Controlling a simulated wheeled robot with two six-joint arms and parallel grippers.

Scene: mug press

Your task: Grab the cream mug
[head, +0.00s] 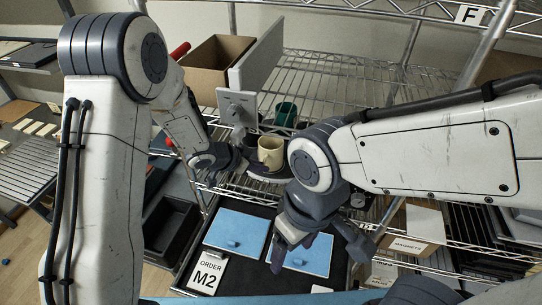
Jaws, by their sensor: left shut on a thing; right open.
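The cream mug (271,152) stands upright in the middle, on or just above a dark round base (262,172). My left gripper (217,172) is just left of the mug at about the same height. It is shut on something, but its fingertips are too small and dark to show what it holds. My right gripper (312,245) is open and empty, lower and nearer than the mug, above the blue pads. My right arm passes close to the right side of the mug and hides what lies behind it.
A grey upright panel (237,106) stands behind the mug, with a green mug (286,113) on the wire shelf (335,75). A cardboard box (212,62) is at the back left. Blue pads (237,231) and an order card (207,272) lie in front. A black bin (172,228) is lower left.

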